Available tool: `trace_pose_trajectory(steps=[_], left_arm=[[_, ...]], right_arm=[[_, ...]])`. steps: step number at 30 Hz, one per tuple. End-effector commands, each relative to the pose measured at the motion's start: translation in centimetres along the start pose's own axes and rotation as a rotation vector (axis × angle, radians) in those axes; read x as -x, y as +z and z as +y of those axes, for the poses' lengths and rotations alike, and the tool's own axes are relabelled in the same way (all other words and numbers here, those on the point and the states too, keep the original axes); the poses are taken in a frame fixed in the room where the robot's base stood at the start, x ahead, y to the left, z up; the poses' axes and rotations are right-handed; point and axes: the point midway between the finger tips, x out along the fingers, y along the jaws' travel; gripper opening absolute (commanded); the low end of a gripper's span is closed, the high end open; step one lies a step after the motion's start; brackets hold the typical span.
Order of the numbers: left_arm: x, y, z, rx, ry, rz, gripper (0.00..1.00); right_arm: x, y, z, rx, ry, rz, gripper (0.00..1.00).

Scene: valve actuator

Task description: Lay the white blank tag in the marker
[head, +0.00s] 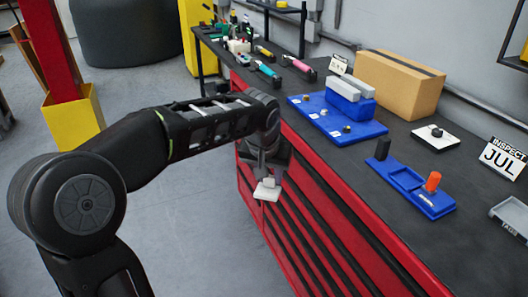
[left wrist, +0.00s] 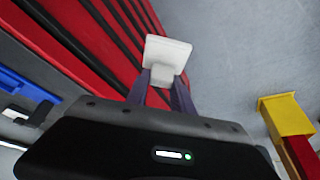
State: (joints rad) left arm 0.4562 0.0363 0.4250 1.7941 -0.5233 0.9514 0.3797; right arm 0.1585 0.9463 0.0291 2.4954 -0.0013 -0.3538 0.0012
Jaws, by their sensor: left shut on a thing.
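My left gripper (head: 266,181) is shut on the white blank tag (head: 267,190). It holds the tag in the air beside the red drawer front of the bench, below the level of the top. In the left wrist view the tag (left wrist: 167,53) sits between the two fingertips (left wrist: 160,78). The marker appears to be the blue base (head: 408,181) near the bench's front edge. My right gripper is not in view.
A larger blue board (head: 337,125) with small dark knobs and a grey-and-blue block lies farther back. A cardboard box (head: 399,83), a white plate with a black knob (head: 435,137) and an inspection sign (head: 502,158) stand behind. Dark bench top (head: 385,213) is clear in front.

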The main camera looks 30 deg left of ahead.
Motion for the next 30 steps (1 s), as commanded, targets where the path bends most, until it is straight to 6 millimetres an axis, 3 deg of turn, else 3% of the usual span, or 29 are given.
trace_pose_trajectory(steps=[1, 6, 12, 18, 30], left_arm=[[-1.9, 0.9, 1.6, -0.028, 0.012, -0.009, 0.0], [-7.0, 3.8, 6.6, -0.122, 0.05, -0.007, 0.0], [-10.2, 7.0, 10.8, -0.207, 0.086, -0.002, 0.0], [-11.1, 8.2, 12.2, -0.235, 0.097, 0.002, 0.0], [-11.1, 8.2, 12.1, -0.234, 0.097, 0.001, 0.0]], right_arm=[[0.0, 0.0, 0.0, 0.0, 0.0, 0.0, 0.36], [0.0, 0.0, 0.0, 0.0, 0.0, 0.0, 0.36], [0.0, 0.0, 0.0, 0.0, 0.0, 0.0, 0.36], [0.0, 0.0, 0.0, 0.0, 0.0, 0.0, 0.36], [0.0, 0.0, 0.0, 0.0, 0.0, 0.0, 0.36]])
